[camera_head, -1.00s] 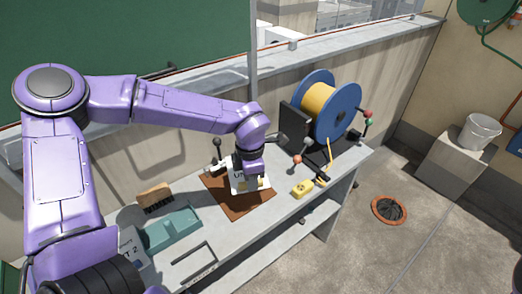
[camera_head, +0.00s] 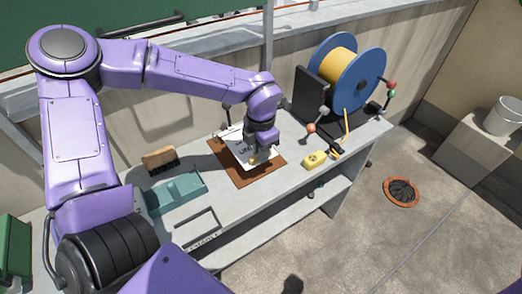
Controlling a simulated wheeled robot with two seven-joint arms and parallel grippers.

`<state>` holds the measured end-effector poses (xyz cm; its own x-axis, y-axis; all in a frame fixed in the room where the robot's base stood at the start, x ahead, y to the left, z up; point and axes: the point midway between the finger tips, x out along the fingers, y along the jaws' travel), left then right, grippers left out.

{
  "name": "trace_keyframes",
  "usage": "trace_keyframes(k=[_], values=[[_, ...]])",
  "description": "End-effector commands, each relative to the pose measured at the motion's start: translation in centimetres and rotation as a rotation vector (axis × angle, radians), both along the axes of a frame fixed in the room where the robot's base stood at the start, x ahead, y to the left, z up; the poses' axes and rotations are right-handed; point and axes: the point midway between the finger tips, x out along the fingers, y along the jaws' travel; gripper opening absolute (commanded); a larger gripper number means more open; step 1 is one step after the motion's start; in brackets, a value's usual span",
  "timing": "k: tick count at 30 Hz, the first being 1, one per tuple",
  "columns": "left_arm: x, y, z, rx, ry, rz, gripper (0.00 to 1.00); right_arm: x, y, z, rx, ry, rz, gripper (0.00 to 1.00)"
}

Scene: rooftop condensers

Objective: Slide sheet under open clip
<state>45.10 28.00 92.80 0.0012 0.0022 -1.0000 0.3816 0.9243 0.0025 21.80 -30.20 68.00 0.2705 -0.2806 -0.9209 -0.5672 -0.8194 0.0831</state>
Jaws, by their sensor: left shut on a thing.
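A white sheet (camera_head: 238,146) with dark printed letters lies over the brown clipboard (camera_head: 240,180) on the grey bench. My left gripper (camera_head: 254,160) comes down from above and is shut on the sheet near its right side, over the board. The sheet's far edge reaches toward the board's back edge. A dark upright lever with a knob (camera_head: 227,107) stands behind the sheet. The clip's jaw is hard to make out, and I cannot tell whether the sheet is under it. My right gripper is not in view.
A wooden brush (camera_head: 160,157) and teal tray (camera_head: 177,192) lie left of the board. The bench's front edge is close to the board.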

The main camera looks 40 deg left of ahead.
Motion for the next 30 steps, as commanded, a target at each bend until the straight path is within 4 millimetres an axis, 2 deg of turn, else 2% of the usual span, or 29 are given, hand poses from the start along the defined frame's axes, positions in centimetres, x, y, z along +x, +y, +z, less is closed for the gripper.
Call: trace_keyframes(k=[1,17,19,30], values=[[0.0,0.0,-1.0,0.001,0.000,0.000,0.00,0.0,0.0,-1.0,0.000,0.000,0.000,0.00],[0.0,0.0,-5.9,0.000,0.000,0.000,0.00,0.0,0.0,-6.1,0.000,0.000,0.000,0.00],[0.3,0.6,-5.2,-0.001,-0.001,0.002,0.00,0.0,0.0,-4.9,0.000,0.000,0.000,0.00],[1.5,3.6,-5.7,-0.001,0.001,0.000,0.00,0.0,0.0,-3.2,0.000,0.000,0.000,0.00]])
